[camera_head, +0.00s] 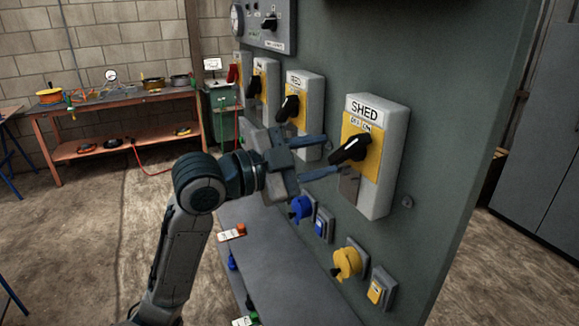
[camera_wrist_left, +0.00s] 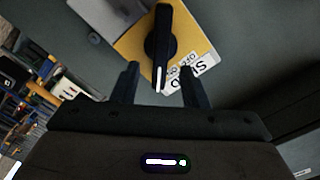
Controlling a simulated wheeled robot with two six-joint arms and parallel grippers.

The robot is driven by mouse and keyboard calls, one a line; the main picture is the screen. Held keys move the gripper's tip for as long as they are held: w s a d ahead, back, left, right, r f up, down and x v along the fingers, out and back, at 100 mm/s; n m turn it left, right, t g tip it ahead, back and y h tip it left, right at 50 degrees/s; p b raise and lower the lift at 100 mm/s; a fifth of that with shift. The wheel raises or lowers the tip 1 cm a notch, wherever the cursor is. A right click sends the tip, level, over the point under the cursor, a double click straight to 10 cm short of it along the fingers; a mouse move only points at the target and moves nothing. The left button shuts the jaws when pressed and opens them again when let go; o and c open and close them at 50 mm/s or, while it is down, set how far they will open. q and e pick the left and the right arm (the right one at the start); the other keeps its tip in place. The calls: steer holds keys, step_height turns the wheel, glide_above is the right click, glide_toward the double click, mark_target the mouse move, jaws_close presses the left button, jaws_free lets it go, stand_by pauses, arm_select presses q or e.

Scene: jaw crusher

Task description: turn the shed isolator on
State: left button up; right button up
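The shed isolator (camera_head: 398,139) is a light grey box with a yellow plate on the green panel, right of centre in the head view. Its label reads SHED, with a small OFF/ON label below. In the wrist view, the handle (camera_wrist_left: 161,45) shows between my finger lines. My left gripper (camera_head: 331,156) is open, its fingertips near the handle's marked end, one on each side. I cannot tell whether they touch it. My right gripper is not in view.
Similar isolators (camera_head: 300,100) line the panel to the left. Blue (camera_head: 301,208) and yellow (camera_head: 347,263) sockets sit below. A grey ledge (camera_head: 275,255) lies under my left arm. An orange workbench (camera_head: 110,101) stands at the back left, with open floor before it.

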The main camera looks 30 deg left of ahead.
arm_select(q)
steer(key=shift+b+v, duration=0.9)
steer(key=shift+v, duration=1.7)
